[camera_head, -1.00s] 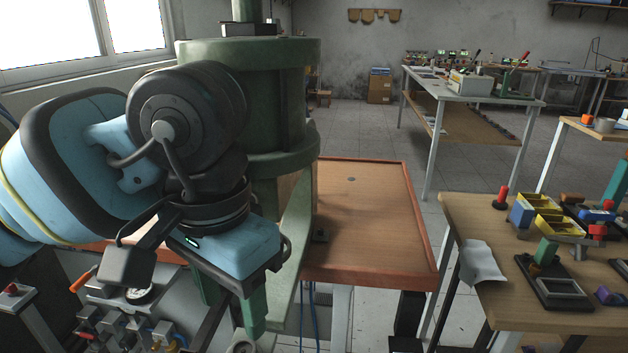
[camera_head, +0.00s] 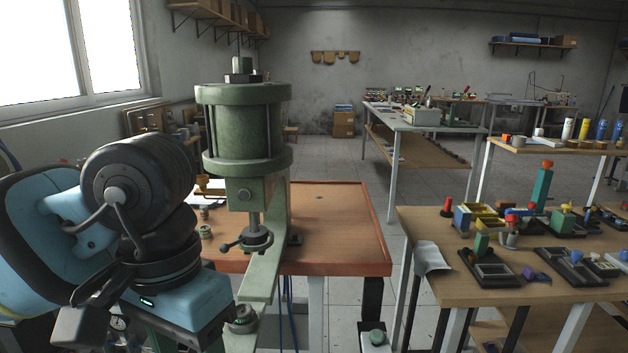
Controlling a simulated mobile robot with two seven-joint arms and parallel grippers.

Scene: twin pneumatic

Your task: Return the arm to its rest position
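My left arm (camera_head: 140,190) comes in from the left, with a light blue shell and black joints. Its wrist end, the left gripper (camera_head: 185,305), hangs low at the lower left, in front of and left of the green press. Its fingers are hidden or below the picture edge, so I cannot tell whether they are open or hold anything. The green pneumatic press (camera_head: 246,125) stands upright just right of the arm, with its rod and a round knob at the foot. My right arm is not in view.
A wooden table with an orange rim (camera_head: 335,225) stands behind the press. A workbench (camera_head: 420,285) at right carries yellow bins (camera_head: 485,215) and several small fixtures. More benches stand at the back. Floor shows between the tables.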

